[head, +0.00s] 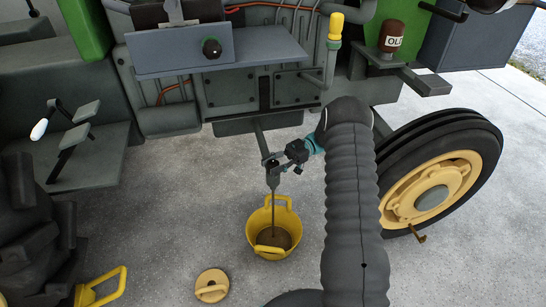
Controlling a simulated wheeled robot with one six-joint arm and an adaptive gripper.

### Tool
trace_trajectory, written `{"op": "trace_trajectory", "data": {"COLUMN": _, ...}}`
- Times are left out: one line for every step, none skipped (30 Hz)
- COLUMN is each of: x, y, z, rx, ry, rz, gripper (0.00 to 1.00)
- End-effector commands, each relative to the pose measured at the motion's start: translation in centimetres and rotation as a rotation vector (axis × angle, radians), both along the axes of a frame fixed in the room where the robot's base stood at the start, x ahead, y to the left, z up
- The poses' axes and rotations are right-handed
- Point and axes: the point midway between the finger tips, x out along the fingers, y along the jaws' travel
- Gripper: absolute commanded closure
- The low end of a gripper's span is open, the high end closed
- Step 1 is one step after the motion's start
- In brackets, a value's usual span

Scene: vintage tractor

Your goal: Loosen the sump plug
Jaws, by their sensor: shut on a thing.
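My gripper (272,174) points down below the tractor's underside, in front of its middle. It is shut around the lower end of a grey bar (260,138) that runs up under the tractor; I cannot tell whether this is a wrench handle. The sump plug itself is not clearly visible. A thin brown line (274,217), like running oil, drops from behind the gripper into a yellow bucket (253,224). Brown liquid shows inside the bucket, which stands on the floor under the gripper.
A round yellow lid-like piece (211,285) lies on the floor left of the bucket. A yellow-rimmed wheel (432,192) stands right of my arm. A pedal step (73,137) and a big tyre (30,225) are at left. An oil can (393,37) stands upper right.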

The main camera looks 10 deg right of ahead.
Motion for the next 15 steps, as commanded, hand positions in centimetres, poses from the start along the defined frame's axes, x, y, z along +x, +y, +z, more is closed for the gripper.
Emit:
{"op": "trace_trajectory", "data": {"x": -0.08, "y": 0.17, "z": 0.35, "rx": -0.001, "ry": 0.003, "rz": 0.019, "gripper": 0.94}}
{"op": "trace_trajectory", "data": {"x": -0.08, "y": 0.19, "z": 0.31, "rx": -0.001, "ry": 0.003, "rz": 0.027, "gripper": 0.94}}
{"op": "trace_trajectory", "data": {"x": -0.10, "y": 0.21, "z": 0.23, "rx": -0.001, "ry": 0.003, "rz": 0.037, "gripper": 0.94}}
{"op": "trace_trajectory", "data": {"x": -0.10, "y": 0.22, "z": 0.20, "rx": -0.001, "ry": 0.003, "rz": 0.044, "gripper": 0.94}}
{"op": "trace_trajectory", "data": {"x": -0.10, "y": 0.22, "z": 0.16, "rx": -0.002, "ry": 0.002, "rz": 0.050, "gripper": 0.94}}
{"op": "trace_trajectory", "data": {"x": -0.12, "y": 0.23, "z": 0.09, "rx": -0.002, "ry": 0.002, "rz": 0.058, "gripper": 0.94}}
{"op": "trace_trajectory", "data": {"x": -0.13, "y": 0.24, "z": 0.04, "rx": -0.002, "ry": 0.002, "rz": 0.062, "gripper": 0.94}}
{"op": "trace_trajectory", "data": {"x": -0.14, "y": 0.24, "z": -0.01, "rx": -0.002, "ry": 0.002, "rz": 0.066, "gripper": 0.94}}
{"op": "trace_trajectory", "data": {"x": -0.15, "y": 0.25, "z": -0.05, "rx": -0.001, "ry": 0.003, "rz": 0.070, "gripper": 0.94}}
{"op": "trace_trajectory", "data": {"x": -0.15, "y": 0.26, "z": -0.07, "rx": -0.001, "ry": 0.003, "rz": 0.073, "gripper": 0.94}}
{"op": "trace_trajectory", "data": {"x": -0.14, "y": 0.27, "z": -0.09, "rx": -0.001, "ry": 0.003, "rz": 0.075, "gripper": 0.94}}
{"op": "trace_trajectory", "data": {"x": -0.15, "y": 0.26, "z": -0.12, "rx": -0.001, "ry": 0.003, "rz": 0.077, "gripper": 0.94}}
{"op": "trace_trajectory", "data": {"x": -0.15, "y": 0.26, "z": -0.14, "rx": -0.001, "ry": 0.003, "rz": 0.078, "gripper": 0.94}}
{"op": "trace_trajectory", "data": {"x": -0.15, "y": 0.27, "z": -0.17, "rx": -0.002, "ry": 0.002, "rz": 0.079, "gripper": 0.94}}
{"op": "trace_trajectory", "data": {"x": -0.16, "y": 0.28, "z": -0.20, "rx": -0.002, "ry": 0.002, "rz": 0.080, "gripper": 0.94}}
